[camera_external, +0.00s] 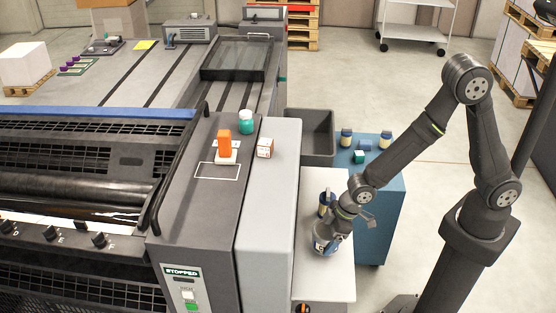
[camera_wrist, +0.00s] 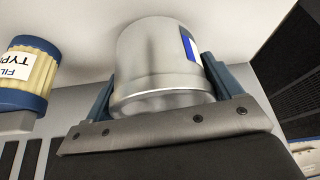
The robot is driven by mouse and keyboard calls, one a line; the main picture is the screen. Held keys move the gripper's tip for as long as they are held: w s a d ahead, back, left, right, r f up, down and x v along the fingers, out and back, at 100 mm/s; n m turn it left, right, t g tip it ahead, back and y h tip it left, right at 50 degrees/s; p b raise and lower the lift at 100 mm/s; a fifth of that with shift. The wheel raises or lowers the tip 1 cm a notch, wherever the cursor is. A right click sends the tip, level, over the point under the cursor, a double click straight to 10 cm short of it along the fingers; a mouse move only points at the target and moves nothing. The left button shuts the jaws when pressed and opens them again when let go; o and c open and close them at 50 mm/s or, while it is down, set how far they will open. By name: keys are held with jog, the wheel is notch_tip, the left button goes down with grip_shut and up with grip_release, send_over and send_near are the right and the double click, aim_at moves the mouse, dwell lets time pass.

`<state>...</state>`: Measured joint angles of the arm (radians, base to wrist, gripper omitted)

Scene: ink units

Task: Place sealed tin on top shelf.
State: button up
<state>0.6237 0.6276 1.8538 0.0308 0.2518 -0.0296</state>
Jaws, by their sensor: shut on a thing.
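The silver tin with a blue and white label shows in the wrist view (camera_wrist: 160,65), between the two blue fingers of my gripper (camera_wrist: 168,88). The fingers are shut on its sides. In the external view the tin (camera_external: 322,246) is at the white bench (camera_external: 322,284), below my gripper (camera_external: 335,229); whether it touches the bench top is hard to tell. I cannot tell which surface is the top shelf; a white shelf trolley (camera_external: 418,3) stands far back at the top right.
A yellow and blue filter (camera_wrist: 28,75) stands on the bench left of the tin. A blue cabinet (camera_external: 378,215) with small jars and a green box (camera_external: 358,156) is beside it. A dark bin (camera_external: 310,130) sits behind. The grey machine (camera_external: 200,215) borders the bench on the left.

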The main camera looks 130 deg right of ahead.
jog(key=shift+f, duration=1.25)
jog(key=shift+f, duration=0.2)
jog(key=o, duration=1.2)
jog(key=shift+s+a+r, duration=0.1)
jog(key=shift+r, duration=0.5)
jog(key=v, duration=1.1)
jog(key=shift+a, duration=0.1)
